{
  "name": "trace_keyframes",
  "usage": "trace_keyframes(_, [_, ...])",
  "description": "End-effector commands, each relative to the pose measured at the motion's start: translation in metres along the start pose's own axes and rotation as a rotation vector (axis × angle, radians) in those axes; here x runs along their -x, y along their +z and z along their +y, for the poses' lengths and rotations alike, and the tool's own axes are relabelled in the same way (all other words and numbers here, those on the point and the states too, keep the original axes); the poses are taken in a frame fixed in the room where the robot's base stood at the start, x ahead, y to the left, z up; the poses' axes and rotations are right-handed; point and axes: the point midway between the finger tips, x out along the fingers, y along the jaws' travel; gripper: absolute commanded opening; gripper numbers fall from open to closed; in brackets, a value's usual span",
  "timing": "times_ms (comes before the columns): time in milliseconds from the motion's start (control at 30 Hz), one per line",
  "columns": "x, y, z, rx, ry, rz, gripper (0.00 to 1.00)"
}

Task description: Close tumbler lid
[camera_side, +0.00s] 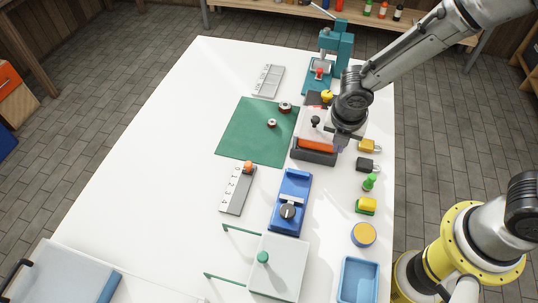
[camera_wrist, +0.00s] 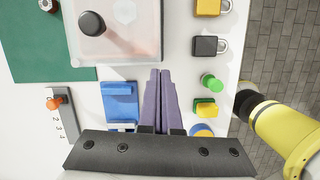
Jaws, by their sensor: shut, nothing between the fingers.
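The tumbler looks to be a dark grey housing (camera_side: 314,157) with an orange-red part in it, on the right half of the bench. Its clear lid (camera_side: 309,119) with a black knob seems to stand raised at the back of the housing; I cannot tell its exact angle. In the wrist view the clear lid (camera_wrist: 125,45) fills the upper left, its black knob facing me. My gripper (camera_side: 340,147) is shut and empty, at the right end of the housing. In the wrist view its purple fingers (camera_wrist: 160,75) are together, just below the lid's lower right corner, apparently not touching it.
A green mat (camera_side: 245,135) lies left of the tumbler. A blue device (camera_side: 292,190) stands in front. A teal press (camera_side: 342,48) stands behind.

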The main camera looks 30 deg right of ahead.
Motion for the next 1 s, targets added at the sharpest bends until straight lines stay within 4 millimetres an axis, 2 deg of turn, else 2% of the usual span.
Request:
trace_keyframes(533, [0.000,-0.001,0.000,0.000,0.000,0.000,0.00])
trace_keyframes(667, [0.003,-0.013,-0.001,0.003,0.000,0.000,0.00])
trace_keyframes(767, [0.007,-0.030,-0.003,0.007,0.000,0.000,0.00])
trace_keyframes(833, [0.013,-0.042,-0.004,0.004,0.003,0.000,0.00])
trace_keyframes(1000, [0.054,-0.038,-0.004,-0.002,0.007,-0.001,0.00])
